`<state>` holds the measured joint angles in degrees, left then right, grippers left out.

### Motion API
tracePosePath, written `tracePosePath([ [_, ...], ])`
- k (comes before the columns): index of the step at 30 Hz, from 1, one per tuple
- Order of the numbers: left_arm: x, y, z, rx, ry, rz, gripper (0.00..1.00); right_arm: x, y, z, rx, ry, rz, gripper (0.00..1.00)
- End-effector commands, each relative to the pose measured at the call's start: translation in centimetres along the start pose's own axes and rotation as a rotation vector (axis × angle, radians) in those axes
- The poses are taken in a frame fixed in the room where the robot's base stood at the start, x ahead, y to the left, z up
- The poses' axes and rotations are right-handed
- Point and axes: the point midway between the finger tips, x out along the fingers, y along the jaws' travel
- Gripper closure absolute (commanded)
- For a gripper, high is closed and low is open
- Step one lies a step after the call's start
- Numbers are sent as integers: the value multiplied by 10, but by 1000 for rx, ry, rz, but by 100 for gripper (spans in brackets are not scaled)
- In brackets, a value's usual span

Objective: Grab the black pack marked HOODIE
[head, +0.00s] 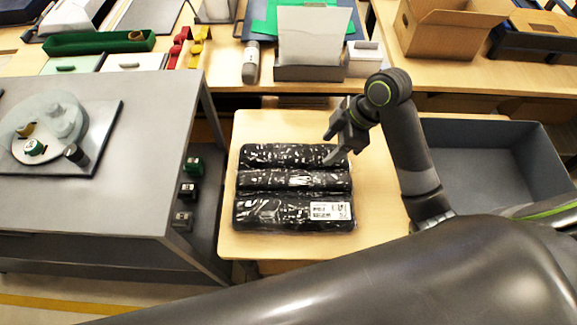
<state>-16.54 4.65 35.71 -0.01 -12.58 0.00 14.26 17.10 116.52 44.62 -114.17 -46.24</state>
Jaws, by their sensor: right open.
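Three black, shiny, plastic-wrapped packs lie side by side on a small light wood table (375,225). They are the back pack (285,155), the middle pack (275,180) and the front pack (270,213). The front pack bears a white label at its right end; its print is too small to read, so I cannot tell which pack is marked HOODIE. My right gripper (332,147) is open and empty, at the right end of the back pack, pointing down and left. I cannot tell whether it touches the pack. My left gripper is out of view.
A grey bin (470,150) stands right of the table, partly behind my right arm. A grey bench (130,180) with a round turntable stands close on the left. Behind is a long table with an open cardboard box (440,30). The small table's front strip is clear.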

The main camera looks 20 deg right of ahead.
Motion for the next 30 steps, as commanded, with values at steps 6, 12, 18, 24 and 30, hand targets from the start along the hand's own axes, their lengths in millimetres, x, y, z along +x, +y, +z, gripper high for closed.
tracePosePath([
  [6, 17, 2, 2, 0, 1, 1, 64, 21, 0, -3, -40, 3, -15, 47],
  [12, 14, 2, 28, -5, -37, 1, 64, 61, -1, -5, -34, 5, -17, 47],
  [18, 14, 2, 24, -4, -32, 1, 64, 100, -1, -5, -35, 3, -14, 47],
  [24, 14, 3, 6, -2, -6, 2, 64, 116, 0, -5, -36, 1, -10, 47],
  [30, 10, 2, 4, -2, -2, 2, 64, 135, 0, -9, -34, 1, -14, 47],
])
